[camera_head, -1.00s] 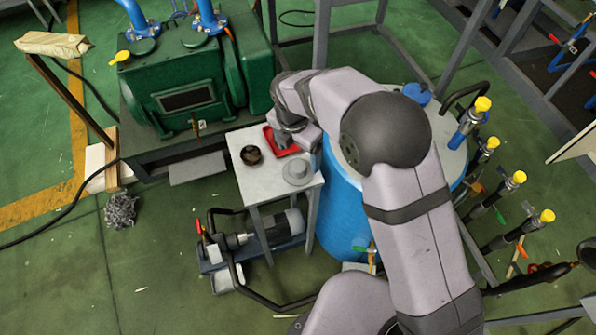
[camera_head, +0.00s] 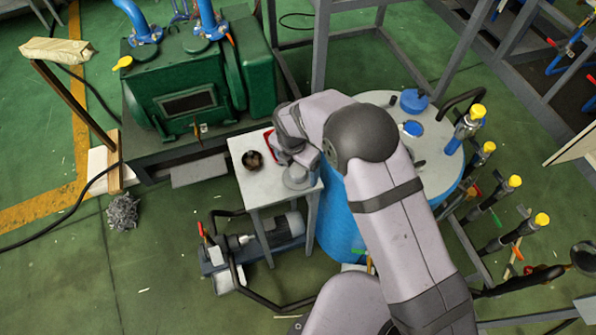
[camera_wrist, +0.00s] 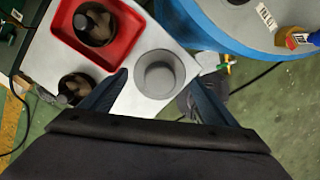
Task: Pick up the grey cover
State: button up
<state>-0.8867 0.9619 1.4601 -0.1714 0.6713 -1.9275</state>
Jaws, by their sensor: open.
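The grey cover (camera_head: 298,177) is a round, stepped grey disc lying on the right front part of the small white table (camera_head: 256,187). In the wrist view the grey cover (camera_wrist: 159,74) lies ahead of and between my open fingers. My gripper (camera_wrist: 160,90) is open and empty, its two dark blue fingers spread on either side of the cover's near edge. In the head view my gripper (camera_head: 302,163) is just behind and above the cover, partly hidden by my wrist. I cannot tell the exact height of the fingers above the table.
A red tray (camera_wrist: 125,48) holds a dark round container (camera_wrist: 94,24). Another dark round container (camera_wrist: 77,88) stands on the table to the left. A blue tank (camera_head: 345,215) stands close at the table's right. A green machine (camera_head: 185,90) is behind on the left.

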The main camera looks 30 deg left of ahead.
jog(key=shift+w+f, duration=0.15)
jog(key=shift+f, duration=0.8)
jog(key=shift+c, duration=0.3)
jog(key=c, duration=0.9)
